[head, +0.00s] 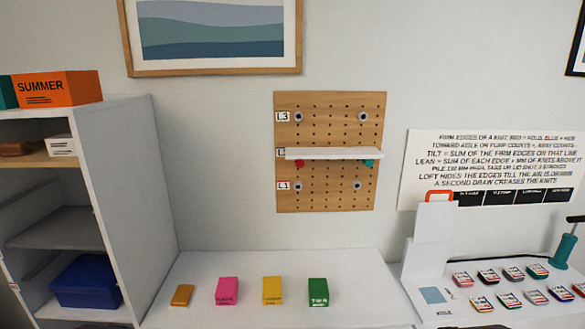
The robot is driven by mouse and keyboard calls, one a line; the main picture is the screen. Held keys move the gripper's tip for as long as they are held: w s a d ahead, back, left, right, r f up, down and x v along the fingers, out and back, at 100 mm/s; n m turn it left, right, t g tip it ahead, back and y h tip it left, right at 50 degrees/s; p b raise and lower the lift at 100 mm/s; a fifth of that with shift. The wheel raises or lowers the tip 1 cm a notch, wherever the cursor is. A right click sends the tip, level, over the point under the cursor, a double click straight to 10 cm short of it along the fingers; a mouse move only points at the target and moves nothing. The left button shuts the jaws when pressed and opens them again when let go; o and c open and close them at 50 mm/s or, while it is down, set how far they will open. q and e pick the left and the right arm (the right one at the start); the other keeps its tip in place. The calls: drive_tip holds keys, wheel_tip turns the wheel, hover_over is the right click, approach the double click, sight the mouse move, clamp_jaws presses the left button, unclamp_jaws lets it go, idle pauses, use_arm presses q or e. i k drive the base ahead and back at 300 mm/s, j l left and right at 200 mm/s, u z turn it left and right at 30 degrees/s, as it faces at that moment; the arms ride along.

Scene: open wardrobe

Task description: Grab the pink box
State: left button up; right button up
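The pink box (228,291) stands on the white tabletop (195,312), between a small orange-brown box on its left and a yellow box on its right. Its top and front face show, with dark marks on the front that are too small to read. Nothing touches it. Neither of my grippers is in the head view.
Orange-brown box (181,296), yellow box (272,290) and green box (318,292) share the tabletop. A pegboard (330,113) with a white shelf (333,153) hangs behind. A wardrobe (130,170) stands left, with a blue bin (87,284). Several cards lie right.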

sight(225, 294)
drive_tip(key=z, duration=1)
drive_tip(key=k+u, duration=0.1)
drive_tip(key=u, duration=1.45)
